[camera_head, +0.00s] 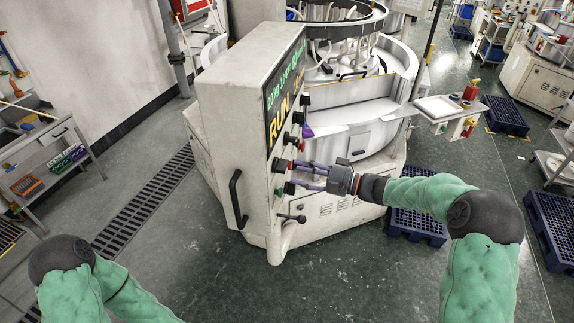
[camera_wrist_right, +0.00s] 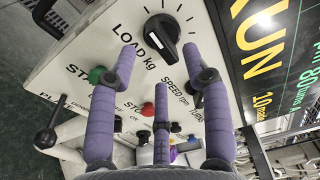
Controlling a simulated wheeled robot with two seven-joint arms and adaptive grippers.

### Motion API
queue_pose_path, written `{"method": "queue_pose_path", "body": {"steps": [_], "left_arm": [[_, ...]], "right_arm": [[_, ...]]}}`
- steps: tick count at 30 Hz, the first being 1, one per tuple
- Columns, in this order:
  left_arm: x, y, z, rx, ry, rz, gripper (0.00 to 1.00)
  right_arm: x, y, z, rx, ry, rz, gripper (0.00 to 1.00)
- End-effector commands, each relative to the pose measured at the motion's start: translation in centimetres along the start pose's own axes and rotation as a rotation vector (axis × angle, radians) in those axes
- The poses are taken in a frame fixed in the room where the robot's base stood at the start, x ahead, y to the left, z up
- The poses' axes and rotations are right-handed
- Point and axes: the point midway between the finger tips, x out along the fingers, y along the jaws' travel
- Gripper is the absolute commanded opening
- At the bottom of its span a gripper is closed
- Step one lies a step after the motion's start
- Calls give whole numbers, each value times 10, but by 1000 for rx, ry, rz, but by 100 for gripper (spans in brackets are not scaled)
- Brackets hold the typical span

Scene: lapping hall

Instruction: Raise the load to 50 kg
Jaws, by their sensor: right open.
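Whether a fingertip touches the knob cannot be told. My left gripper is out of view.
A green start button (camera_wrist_right: 97,75) and a red stop button (camera_wrist_right: 148,109) lie near the load knob. A black lever (camera_wrist_right: 47,137) and a handle (camera_head: 237,198) stick out. The round lapping machine (camera_head: 365,130) stands behind the panel. Open floor (camera_head: 340,280) lies in front.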

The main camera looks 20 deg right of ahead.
Motion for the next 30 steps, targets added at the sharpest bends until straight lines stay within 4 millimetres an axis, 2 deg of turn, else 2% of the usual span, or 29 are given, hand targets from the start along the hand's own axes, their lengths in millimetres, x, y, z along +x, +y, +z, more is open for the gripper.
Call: {"method": "queue_pose_path", "body": {"steps": [3,9,21,26,27,30], "left_arm": [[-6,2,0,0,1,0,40],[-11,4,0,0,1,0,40],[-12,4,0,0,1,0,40],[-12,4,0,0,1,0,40],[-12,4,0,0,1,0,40],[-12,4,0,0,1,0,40]], "right_arm": [[20,-1,1,1,-3,0,49],[41,-1,0,0,-1,1,49],[47,0,0,0,0,2,49],[47,0,0,0,0,1,4],[47,0,0,0,1,2,0],[46,0,0,0,1,1,0]]}}
